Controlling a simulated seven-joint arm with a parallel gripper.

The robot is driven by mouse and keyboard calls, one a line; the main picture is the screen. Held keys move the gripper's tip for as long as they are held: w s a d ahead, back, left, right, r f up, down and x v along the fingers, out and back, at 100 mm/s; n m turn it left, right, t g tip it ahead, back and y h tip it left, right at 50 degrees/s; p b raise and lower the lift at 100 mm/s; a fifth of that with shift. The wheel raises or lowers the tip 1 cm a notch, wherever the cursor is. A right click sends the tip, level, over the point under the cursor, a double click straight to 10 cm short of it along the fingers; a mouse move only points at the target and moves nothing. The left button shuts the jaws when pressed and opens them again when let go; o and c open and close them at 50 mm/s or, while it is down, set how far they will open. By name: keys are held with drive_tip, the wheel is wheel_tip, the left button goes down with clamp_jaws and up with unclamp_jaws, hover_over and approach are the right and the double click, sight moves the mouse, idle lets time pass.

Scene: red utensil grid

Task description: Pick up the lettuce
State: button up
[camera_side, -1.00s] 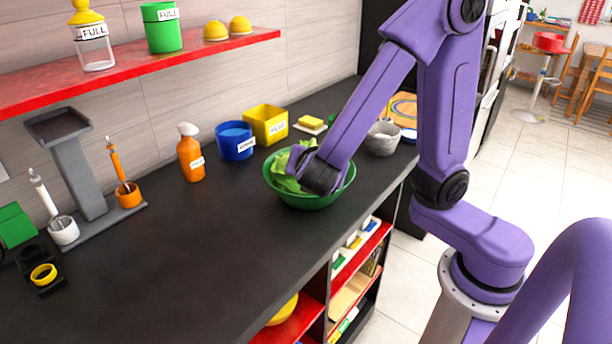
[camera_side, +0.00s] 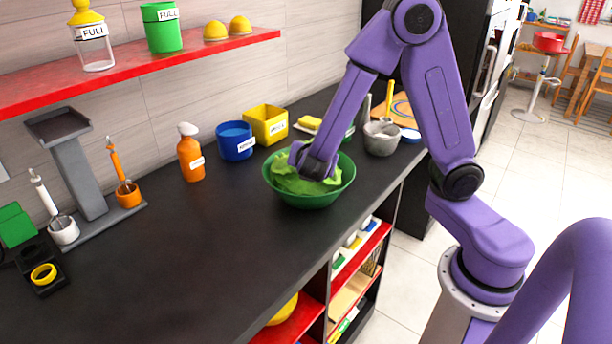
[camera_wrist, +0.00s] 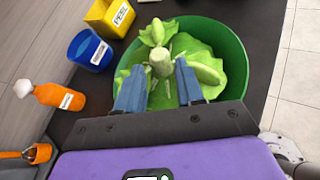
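The light green lettuce (camera_side: 292,183) lies in a green bowl (camera_side: 318,199) on the dark counter. In the wrist view the lettuce (camera_wrist: 162,88) shows spread leaves and a pale stem piece that stands up between my fingers. The bowl's rim (camera_wrist: 238,62) curves around it. My gripper (camera_wrist: 160,67) points down into the bowl, with its two blue-grey fingers apart on either side of the pale stem. In the side view my gripper (camera_side: 306,174) is low over the lettuce and hides part of it. I cannot tell whether the fingers touch the leaves.
A blue container (camera_side: 236,143), a yellow bin (camera_side: 265,124) and an orange spray bottle (camera_side: 190,153) stand left of and behind the bowl. A grey mortar (camera_side: 381,138) stands to its right. A red shelf (camera_side: 130,69) runs along the wall.

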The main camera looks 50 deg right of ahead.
drive_tip(key=shift+x, duration=2.4)
drive_tip(key=shift+w, duration=0.1)
clamp_jaws()
drive_tip(key=shift+a+r, duration=0.1)
